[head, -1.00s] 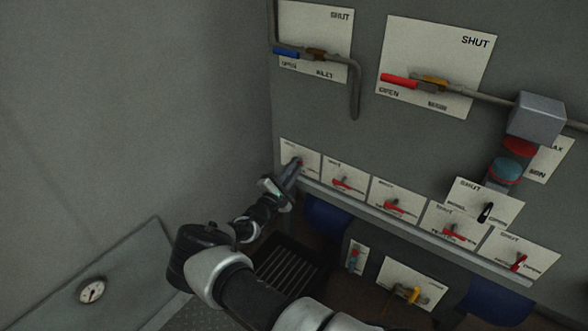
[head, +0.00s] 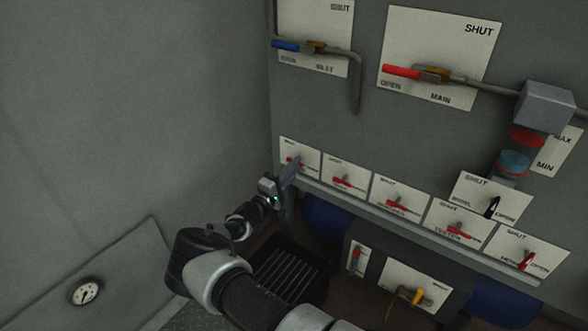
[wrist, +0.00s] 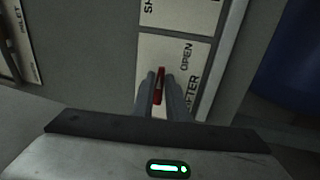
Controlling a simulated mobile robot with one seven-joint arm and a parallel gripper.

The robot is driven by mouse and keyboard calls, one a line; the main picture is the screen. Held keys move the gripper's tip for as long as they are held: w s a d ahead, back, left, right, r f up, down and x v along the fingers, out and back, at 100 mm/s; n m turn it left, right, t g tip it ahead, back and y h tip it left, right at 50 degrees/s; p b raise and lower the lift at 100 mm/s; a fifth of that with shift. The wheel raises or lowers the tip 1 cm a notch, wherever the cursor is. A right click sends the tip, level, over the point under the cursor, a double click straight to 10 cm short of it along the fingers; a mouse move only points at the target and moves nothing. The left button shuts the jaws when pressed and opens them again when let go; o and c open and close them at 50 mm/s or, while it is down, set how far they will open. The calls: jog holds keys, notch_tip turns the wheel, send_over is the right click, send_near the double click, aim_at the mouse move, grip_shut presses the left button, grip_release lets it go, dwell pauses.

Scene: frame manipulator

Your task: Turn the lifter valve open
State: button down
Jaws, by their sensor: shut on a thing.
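The lifter valve is the leftmost of the row of small white plates. Its short red handle (head: 294,161) lies roughly across the plate (head: 312,168). In the wrist view the red handle (wrist: 158,86) stands between my two fingers, beside printed "OPEN" and the partly covered word ending "FTER". My gripper (wrist: 159,92) is shut on this handle. In the head view my gripper (head: 289,172) reaches the plate from the lower left, and its fingers hide part of the plate. The handle's pivot is hidden.
More small plates with red handles (head: 342,181) run to the right above a grey ledge (head: 400,229). The inlet valve's blue handle (head: 285,45) and the main valve's red handle (head: 401,71) are higher up. A plain wall (head: 130,110) stands left.

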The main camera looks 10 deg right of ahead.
dwell(0.4)
jog(key=c, duration=1.7)
grip_release()
jog(key=shift+c, duration=0.2)
